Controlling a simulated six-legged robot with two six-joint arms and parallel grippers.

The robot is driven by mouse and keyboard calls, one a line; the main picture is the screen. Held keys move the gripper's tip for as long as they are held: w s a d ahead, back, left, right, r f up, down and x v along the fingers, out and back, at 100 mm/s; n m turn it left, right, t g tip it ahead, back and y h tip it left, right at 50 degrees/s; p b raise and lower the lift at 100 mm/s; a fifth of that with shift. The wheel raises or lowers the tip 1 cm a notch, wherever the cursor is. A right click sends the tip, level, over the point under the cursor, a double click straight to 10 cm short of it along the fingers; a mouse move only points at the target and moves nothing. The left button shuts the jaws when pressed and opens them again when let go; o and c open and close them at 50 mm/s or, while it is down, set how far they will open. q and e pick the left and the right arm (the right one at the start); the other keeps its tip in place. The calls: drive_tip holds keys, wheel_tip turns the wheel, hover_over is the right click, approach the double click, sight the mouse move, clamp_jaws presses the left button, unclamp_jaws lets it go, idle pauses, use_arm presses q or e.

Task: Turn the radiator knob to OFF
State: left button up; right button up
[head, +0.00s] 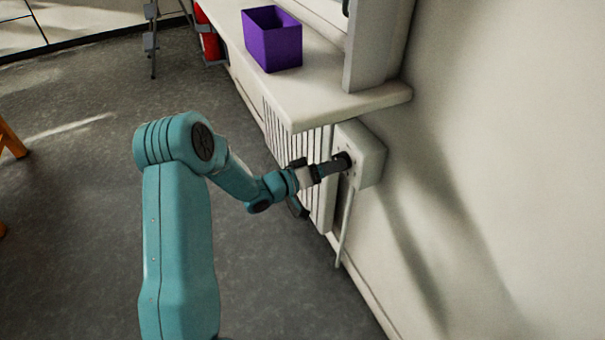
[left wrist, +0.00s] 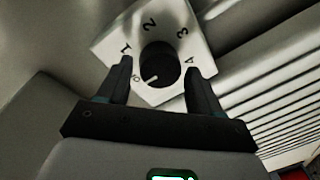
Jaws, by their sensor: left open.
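The radiator knob (left wrist: 160,60) is round and black, on a white dial plate (left wrist: 150,32) marked 1, 2, 3 and 4. A short pale line on the knob points to the lower left in the left wrist view, toward a small mark too blurred to read surely. My left gripper (left wrist: 159,70) is open, with one finger on each side of the knob; I cannot tell whether they touch it. In the head view my left gripper (head: 342,163) reaches the white box (head: 371,157) on the wall and hides the knob. My right gripper is not in view.
The ribbed white radiator (head: 322,205) stands under the window sill (head: 325,95), left of the box. A purple bin (head: 272,42) sits on the sill. A pipe (head: 345,225) runs down from the box. The grey floor at left is mostly clear.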

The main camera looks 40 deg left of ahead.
use_arm(q)
drive_tip(key=p+v, duration=0.2)
drive_tip(key=v, duration=1.2)
drive_tip(key=shift+s, duration=0.15)
drive_tip(key=shift+r, duration=0.1)
